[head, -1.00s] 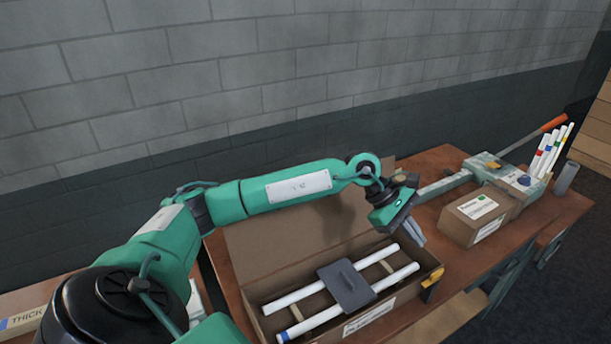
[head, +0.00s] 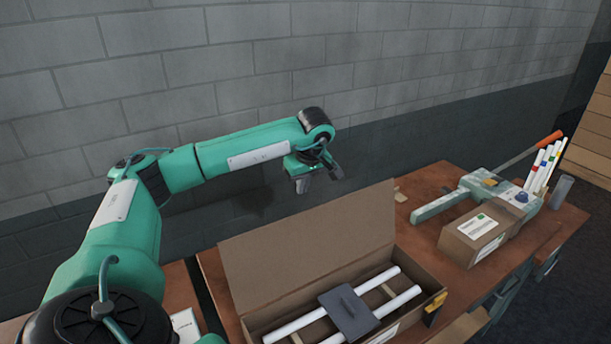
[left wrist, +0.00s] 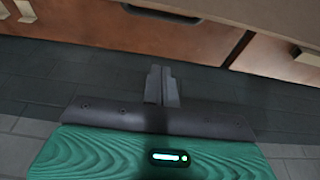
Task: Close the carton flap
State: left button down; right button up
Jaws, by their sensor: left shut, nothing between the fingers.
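The long brown carton (head: 432,282) stands open on the wooden table in the head view. Its wide flap (head: 312,245) stands up along the back side, leaning away from the opening. Inside lie two white glass tubes (head: 391,305) with a dark grey block (head: 349,311) across them. My left gripper (head: 302,186) is shut and empty, in the air behind and above the flap, apart from it. In the left wrist view, the gripper's closed fingers (left wrist: 162,86) show above a dark floor, with wooden furniture beyond. My right gripper is not in view.
A smaller closed carton (head: 477,240) with a label stands to the right. Behind it is a green tool (head: 520,200) with an orange-handled lever, and several white tubes (head: 541,165) stand upright. A yellow-and-black item (head: 436,304) is at the carton's right end. The grey wall is behind.

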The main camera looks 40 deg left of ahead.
pick_arm(q)
jog(key=f+p, duration=0.1)
jog(key=d+f+p, duration=0.1)
jog(key=f, duration=0.1)
jog(key=d+f+p, duration=0.1)
jog(key=p, duration=0.1)
jog(key=shift+s+d+f, duration=0.25)
jog(key=shift+s+f, duration=0.15)
